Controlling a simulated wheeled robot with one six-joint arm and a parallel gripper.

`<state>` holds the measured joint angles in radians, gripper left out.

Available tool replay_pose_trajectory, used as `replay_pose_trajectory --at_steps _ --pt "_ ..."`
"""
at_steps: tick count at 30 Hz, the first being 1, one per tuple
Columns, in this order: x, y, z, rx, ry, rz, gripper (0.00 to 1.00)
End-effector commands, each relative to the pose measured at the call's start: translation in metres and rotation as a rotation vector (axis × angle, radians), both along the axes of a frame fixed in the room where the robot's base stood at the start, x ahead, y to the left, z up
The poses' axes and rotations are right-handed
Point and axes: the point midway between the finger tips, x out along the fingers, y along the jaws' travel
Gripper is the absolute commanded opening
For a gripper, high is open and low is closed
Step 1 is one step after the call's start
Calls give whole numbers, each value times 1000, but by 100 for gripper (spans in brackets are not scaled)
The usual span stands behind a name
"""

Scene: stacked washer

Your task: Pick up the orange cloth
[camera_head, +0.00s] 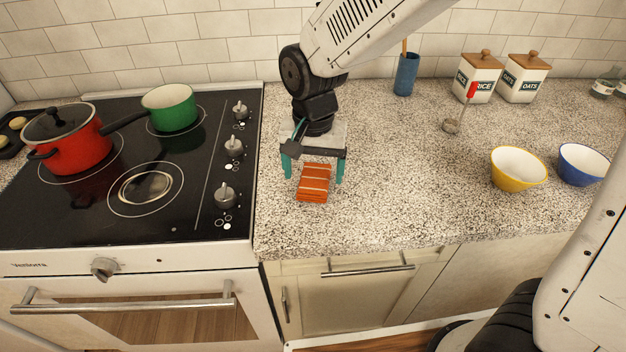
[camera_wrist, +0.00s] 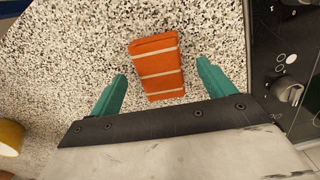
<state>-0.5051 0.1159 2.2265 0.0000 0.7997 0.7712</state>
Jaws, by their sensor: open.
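The orange cloth (camera_head: 313,184) is folded into a small block with pale stripes. It lies on the speckled counter just right of the stove. My gripper (camera_head: 314,178) points down above the cloth, with its two teal fingers apart. In the wrist view the cloth (camera_wrist: 157,68) lies ahead of and between the fingertips of my gripper (camera_wrist: 161,70). The gripper is open and empty. I cannot tell the exact height of the fingertips above the counter.
The stove (camera_head: 130,225) with knobs (camera_head: 224,195), a red pot (camera_head: 73,145) and a green pan (camera_head: 169,108) is at left. The counter (camera_head: 400,190) between is clear.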

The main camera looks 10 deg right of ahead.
Motion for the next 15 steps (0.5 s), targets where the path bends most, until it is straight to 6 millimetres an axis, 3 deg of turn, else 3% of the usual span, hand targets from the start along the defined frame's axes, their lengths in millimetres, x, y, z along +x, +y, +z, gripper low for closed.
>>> replay_pose_trajectory --at_steps 4,11,12,15 --pt "1 -1 -15 -1 1 -1 82" --pt "1 -1 -17 1 -1 -2 82" --pt "1 -1 -17 1 -1 -2 79" --pt "1 -1 -17 1 0 -2 51"
